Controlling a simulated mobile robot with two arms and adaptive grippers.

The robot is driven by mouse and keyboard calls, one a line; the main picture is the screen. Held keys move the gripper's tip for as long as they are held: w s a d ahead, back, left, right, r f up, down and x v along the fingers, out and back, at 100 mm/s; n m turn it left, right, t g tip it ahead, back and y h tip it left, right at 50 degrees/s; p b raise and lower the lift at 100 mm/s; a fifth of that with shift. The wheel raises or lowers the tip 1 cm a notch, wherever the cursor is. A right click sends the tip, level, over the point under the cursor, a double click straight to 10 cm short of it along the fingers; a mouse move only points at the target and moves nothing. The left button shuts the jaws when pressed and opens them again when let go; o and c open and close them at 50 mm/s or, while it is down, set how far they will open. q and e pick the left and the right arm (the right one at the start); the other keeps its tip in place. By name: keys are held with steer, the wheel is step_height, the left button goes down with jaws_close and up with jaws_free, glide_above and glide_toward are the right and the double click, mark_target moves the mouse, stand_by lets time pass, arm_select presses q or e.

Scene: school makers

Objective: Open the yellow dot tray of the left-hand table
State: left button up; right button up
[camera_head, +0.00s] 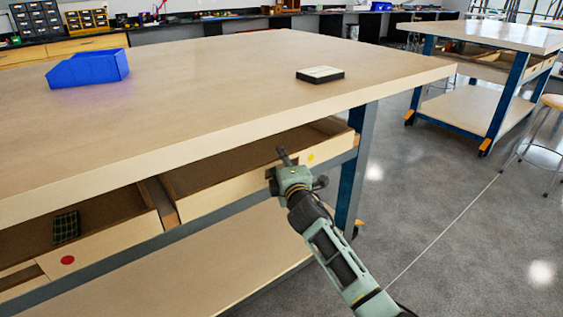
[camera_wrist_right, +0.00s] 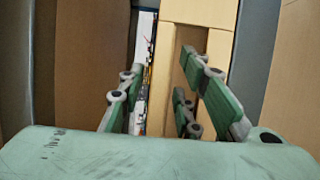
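The left-hand table (camera_head: 200,88) has two wooden trays under its top. The yellow dot tray (camera_head: 225,194) is on the right, with the yellow dot (camera_head: 310,157) near its front's right end. Its front lines up with the red dot tray's front, and its visible inside looks empty. My right gripper (camera_head: 284,160) is at this front, over the dark handle slot left of the dot. In the right wrist view, the open fingers (camera_wrist_right: 160,75) stand either side of a wooden strip of the front (camera_wrist_right: 161,95), with a gap on the left. My left gripper is not in view.
The red dot tray (camera_head: 100,262) holds a dark plaid item (camera_head: 66,227). A blue bin (camera_head: 88,68) and a black-and-white box (camera_head: 320,75) stand on the tabletop. A blue table leg (camera_head: 350,190) is right of my gripper. Grey floor (camera_head: 430,210) is clear toward a stool (camera_head: 540,140).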

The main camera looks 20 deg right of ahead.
jaws_close()
stand_by(0.6)
